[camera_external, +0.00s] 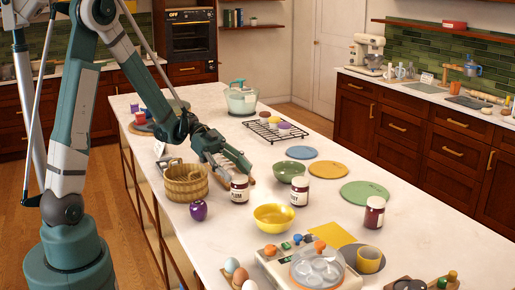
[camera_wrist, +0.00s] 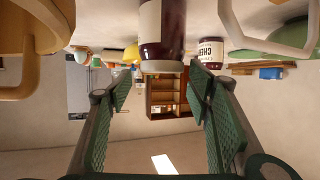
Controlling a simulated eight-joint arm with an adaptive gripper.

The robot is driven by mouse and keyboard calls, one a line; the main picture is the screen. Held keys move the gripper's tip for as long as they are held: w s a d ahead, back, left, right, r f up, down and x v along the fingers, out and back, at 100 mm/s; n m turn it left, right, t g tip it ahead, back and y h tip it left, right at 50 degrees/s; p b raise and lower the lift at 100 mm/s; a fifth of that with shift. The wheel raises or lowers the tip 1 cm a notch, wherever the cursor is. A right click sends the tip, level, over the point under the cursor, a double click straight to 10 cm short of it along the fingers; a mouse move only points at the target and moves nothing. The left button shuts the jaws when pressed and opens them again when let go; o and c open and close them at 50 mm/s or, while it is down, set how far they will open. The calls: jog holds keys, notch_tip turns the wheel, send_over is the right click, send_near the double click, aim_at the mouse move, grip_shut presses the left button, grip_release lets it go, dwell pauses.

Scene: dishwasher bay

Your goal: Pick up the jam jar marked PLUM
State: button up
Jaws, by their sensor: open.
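The jar whose label appears to read PLUM (camera_external: 239,192) stands upright on the white counter, dark with a pale lid. My gripper (camera_external: 244,170) is just behind and above it, its fingers open and empty. In the upside-down wrist view, a dark jar with a pale label (camera_wrist: 165,28) is ahead of my open gripper (camera_wrist: 162,88), beyond the fingertips; its lettering cannot be read there. A second jar (camera_external: 299,192) stands to the right; a jar marked CHER, the rest hidden, shows in the wrist view (camera_wrist: 210,48). A third jar (camera_external: 374,213) stands further right.
A wicker basket (camera_external: 186,187) is left of the jar, with a purple object (camera_external: 198,210) in front of it. A yellow bowl (camera_external: 273,217) and a green bowl (camera_external: 288,172) are nearby on the right. A wire rack (camera_external: 268,130) lies behind.

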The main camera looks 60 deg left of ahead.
aim_at(245, 184)
jog(key=shift+f, duration=0.8)
jog(key=shift+d, duration=0.1)
jog(key=shift+x, duration=1.2)
jog(key=shift+d+f, duration=0.1)
jog(key=shift+d, duration=0.05)
jog(key=shift+b+x, duration=0.75)
jog(key=shift+x, duration=1.7)
jog(key=shift+w, duration=0.15)
jog(key=shift+c, duration=0.7)
grip_shut()
